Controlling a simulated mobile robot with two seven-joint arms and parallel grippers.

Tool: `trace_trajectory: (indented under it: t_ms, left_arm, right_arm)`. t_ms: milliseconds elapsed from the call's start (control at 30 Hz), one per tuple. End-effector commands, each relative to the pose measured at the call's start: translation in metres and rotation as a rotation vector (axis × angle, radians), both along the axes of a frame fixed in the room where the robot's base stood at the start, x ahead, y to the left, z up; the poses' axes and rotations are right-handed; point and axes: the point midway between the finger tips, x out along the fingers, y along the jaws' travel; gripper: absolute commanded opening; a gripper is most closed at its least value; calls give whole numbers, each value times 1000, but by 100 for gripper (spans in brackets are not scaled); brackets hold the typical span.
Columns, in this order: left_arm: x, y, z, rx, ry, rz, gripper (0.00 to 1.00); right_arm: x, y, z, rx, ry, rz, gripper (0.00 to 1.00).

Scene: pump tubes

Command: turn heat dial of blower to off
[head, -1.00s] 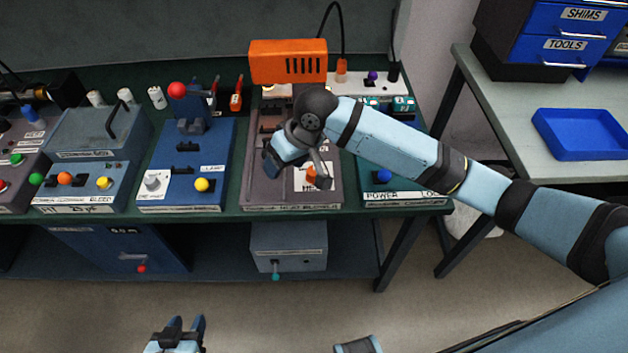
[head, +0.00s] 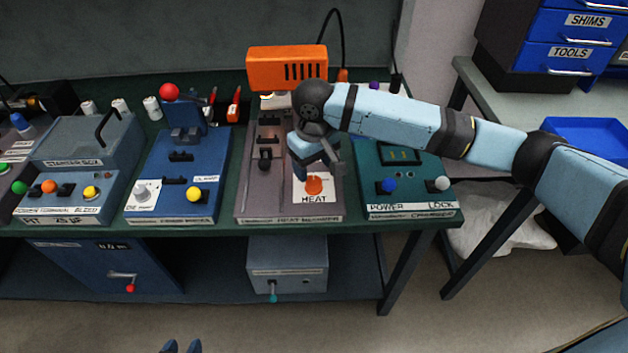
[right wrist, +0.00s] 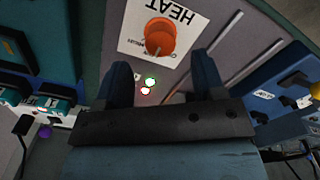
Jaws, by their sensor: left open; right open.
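The heat dial (head: 314,186) is an orange-red knob on a white HEAT plate, at the front right of the grey-brown blower panel (head: 247,205). In the right wrist view the dial (right wrist: 160,38) is just beyond my fingertips, between their lines. My right gripper (head: 318,168) is open and empty, above and just behind the dial; the wrist view shows its two blue fingers (right wrist: 162,78) apart, with no contact visible. My left gripper (head: 182,346) is open and empty at the bottom edge, well away from the bench. The dial's pointer direction is hard to read.
An orange blower housing (head: 286,68) stands behind the panel. A black lever (head: 265,158) is left of the dial. The teal power panel (head: 412,207) with a blue knob (head: 389,186) is to the right. The blue lamp panel (head: 171,211) is to the left.

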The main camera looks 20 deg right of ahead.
Motion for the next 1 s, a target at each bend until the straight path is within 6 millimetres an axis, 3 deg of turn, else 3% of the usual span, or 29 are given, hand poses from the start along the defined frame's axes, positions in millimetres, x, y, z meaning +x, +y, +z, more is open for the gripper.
trace_trajectory:
  t_ms: [100, 300, 667, 900, 1000]
  left_arm:
    - [1, 0, -1, 0, -6, -2, 43]
    - [2, 0, 2, 4, -17, -6, 43]
    - [0, 1, -1, 8, -12, -8, 43]
    - [0, 1, -2, 7, -10, -7, 43]
    - [0, 0, -1, 6, -9, -6, 43]
  right_arm:
    - [0, 0, -24, -1, 1, 0, 63]
    - [0, 0, -44, 0, -1, 0, 63]
    - [0, 0, -49, 0, -1, 1, 63]
    - [0, 0, -49, 0, -1, 1, 14]
    - [0, 0, -48, 0, -1, 1, 14]
